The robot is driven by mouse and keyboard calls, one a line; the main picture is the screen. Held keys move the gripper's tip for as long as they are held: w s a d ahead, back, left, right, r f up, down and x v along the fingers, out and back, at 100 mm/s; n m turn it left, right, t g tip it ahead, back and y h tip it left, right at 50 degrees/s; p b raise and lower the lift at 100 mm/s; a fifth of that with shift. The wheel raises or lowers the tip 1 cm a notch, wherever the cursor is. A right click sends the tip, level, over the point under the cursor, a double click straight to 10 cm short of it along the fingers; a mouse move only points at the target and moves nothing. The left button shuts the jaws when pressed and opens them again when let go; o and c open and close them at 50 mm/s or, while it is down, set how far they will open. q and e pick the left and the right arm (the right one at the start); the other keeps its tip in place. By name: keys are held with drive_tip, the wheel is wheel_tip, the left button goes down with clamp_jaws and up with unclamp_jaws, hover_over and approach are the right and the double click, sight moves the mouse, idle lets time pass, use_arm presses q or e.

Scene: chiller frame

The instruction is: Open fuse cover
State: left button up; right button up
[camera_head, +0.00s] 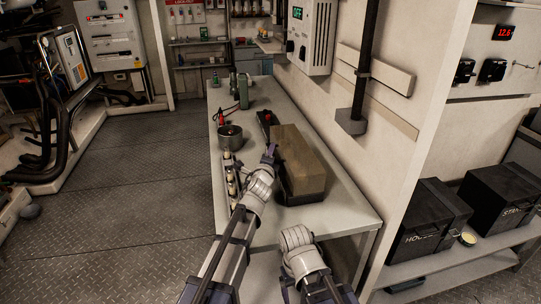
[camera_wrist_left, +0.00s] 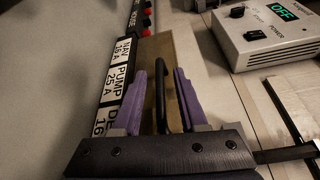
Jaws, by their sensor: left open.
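The fuse cover (camera_head: 297,158) is a long tan lid on a black fuse box (camera_head: 302,197) on the bench, and it looks closed. In the left wrist view the cover (camera_wrist_left: 182,52) carries a black bar handle (camera_wrist_left: 160,88). My left gripper (camera_head: 269,156) is at the left side of the cover. Its two purple fingers (camera_wrist_left: 172,95) are open, one on each side of the handle, with gaps showing. Labels (camera_wrist_left: 115,75) reading NAV, PUMP and 25 A run along the box. My right arm shows at the bench's front, but its gripper is not visible.
A metal pot (camera_head: 230,138) and a row of small cylinders (camera_head: 230,175) stand left of the box on the bench (camera_head: 345,212). A wall unit reading OFF (camera_head: 312,35) hangs above. A dark vertical pipe (camera_head: 366,60) is at the right.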

use_arm(q)
clamp_jaws()
idle(0.3)
idle(1.1)
